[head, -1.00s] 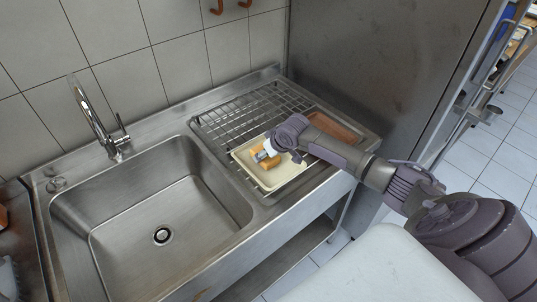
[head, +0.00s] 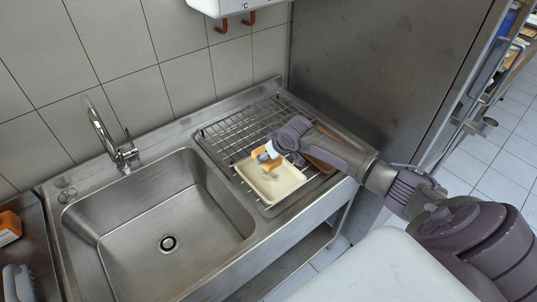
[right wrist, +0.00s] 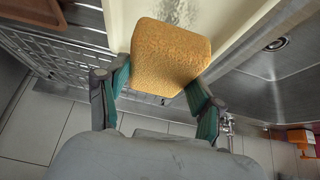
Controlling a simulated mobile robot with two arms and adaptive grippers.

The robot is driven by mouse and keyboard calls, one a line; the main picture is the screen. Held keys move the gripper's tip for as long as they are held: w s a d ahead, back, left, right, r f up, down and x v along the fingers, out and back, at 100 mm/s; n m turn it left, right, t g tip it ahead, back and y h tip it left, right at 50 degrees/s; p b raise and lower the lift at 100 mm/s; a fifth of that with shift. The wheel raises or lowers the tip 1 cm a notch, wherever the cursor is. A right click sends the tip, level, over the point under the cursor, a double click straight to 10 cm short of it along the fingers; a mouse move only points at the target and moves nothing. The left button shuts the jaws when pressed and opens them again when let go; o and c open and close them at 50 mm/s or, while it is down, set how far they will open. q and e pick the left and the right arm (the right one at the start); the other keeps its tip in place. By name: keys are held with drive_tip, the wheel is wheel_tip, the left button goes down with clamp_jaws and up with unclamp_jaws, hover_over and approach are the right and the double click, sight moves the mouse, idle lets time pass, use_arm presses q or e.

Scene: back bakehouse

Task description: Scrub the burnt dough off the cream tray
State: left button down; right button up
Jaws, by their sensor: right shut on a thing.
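The cream tray (head: 280,187) lies on the drainboard right of the sink. A faint grey smudge (head: 270,173) marks its floor; in the right wrist view a dark grey patch (right wrist: 182,12) shows just beyond the sponge. My right gripper (head: 269,153) is shut on an orange-yellow sponge (head: 262,163), over the far part of the tray. In the right wrist view the sponge (right wrist: 172,52) sits between the two fingers. I cannot tell whether it touches the tray. My left gripper is out of view.
A wire rack (head: 235,132) lies behind the tray, with a brown tray (head: 325,157) to the right, partly behind my arm. The sink (head: 120,215) is empty, with its tap (head: 105,135) behind. An orange-and-white item (head: 8,225) stands at the far left.

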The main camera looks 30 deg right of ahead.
wheel_tip(320, 180, up, 2)
drive_tip(key=shift+r+p, duration=0.1)
drive_tip(key=shift+p, duration=1.15)
drive_tip(key=shift+r, duration=0.4)
drive_tip(key=shift+f, duration=0.1)
